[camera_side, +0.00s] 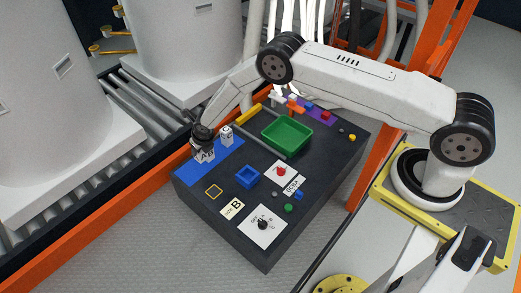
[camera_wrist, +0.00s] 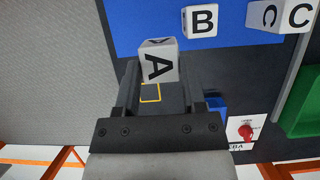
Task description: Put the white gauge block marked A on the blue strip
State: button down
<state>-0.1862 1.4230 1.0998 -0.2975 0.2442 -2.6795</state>
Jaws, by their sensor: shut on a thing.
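The white gauge block marked A (camera_side: 206,154) is held in my gripper (camera_side: 203,138) at the blue strip (camera_side: 192,174) in the side view. In the wrist view block A (camera_wrist: 157,64) sits between the two fingertips, and its far part overlaps the near edge of the blue strip (camera_wrist: 135,25). My gripper is shut on block A. Whether the block touches the strip or hangs just above it, I cannot tell. Block B (camera_wrist: 200,20) stands on the strip to the right of A. Block C (camera_wrist: 282,16) is at the strip's right part in the wrist view.
A yellow bar (camera_side: 247,114) lies farther back. Conveyor rollers run beyond the panel.

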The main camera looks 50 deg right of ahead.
aim_at(203, 156)
jog(key=shift+f, duration=1.5)
jog(key=shift+f, duration=1.75)
jog(key=shift+f, duration=0.15)
jog(key=shift+c, duration=0.9)
grip_release()
jog(key=shift+v, duration=1.3)
jog(key=v, duration=0.9)
jog(key=shift+r, duration=0.3)
jog(key=shift+s, duration=0.15)
